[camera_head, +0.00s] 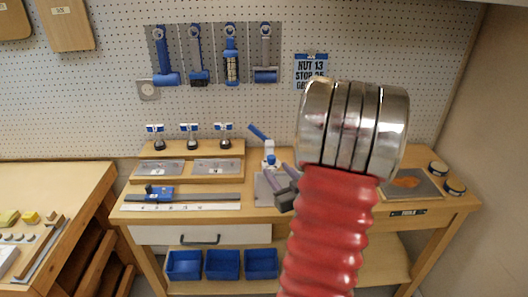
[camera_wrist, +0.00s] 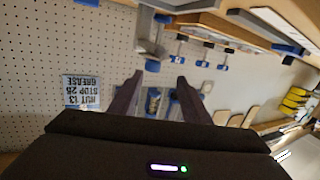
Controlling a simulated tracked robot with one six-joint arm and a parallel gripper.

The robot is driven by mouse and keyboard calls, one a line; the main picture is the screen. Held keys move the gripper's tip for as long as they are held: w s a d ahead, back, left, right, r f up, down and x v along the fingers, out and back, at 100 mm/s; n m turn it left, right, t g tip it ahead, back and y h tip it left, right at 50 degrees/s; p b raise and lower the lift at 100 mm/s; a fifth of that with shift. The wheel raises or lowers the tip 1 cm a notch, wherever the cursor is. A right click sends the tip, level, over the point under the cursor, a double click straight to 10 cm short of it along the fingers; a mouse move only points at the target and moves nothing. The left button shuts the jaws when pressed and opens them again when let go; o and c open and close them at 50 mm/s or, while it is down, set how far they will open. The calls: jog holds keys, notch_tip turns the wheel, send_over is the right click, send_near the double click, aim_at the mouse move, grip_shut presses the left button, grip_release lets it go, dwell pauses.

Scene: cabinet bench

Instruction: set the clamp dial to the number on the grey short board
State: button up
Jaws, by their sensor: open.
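My gripper (camera_head: 285,193) is partly hidden behind my red arm in the head view. Its two dark fingers stand apart and empty in the wrist view (camera_wrist: 158,82). A white and blue device with a blue lever (camera_head: 259,132) stands on the bench, just behind and left of my gripper; it may be the clamp, but no dial number is readable. Two short grey plates, left (camera_head: 159,168) and right (camera_head: 216,167), lie on a wooden step with small labels too small to read. I cannot tell which is the grey short board.
A ruler (camera_head: 180,207), blue bins (camera_head: 222,264) and a tray (camera_head: 425,187) are around the bench.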

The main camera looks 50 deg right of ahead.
jog(key=shift+s+d+f+t, duration=0.1)
jog(key=shift+s+d+t, duration=0.1)
jog(key=shift+s, duration=0.3)
jog(key=shift+s+d+t, duration=0.1)
jog(key=shift+s+d, duration=0.05)
jog(key=shift+s, duration=0.35)
jog(key=shift+w, duration=0.1)
jog(key=x, duration=1.3)
jog(key=shift+w+d, duration=0.25)
jog(key=c, duration=1)
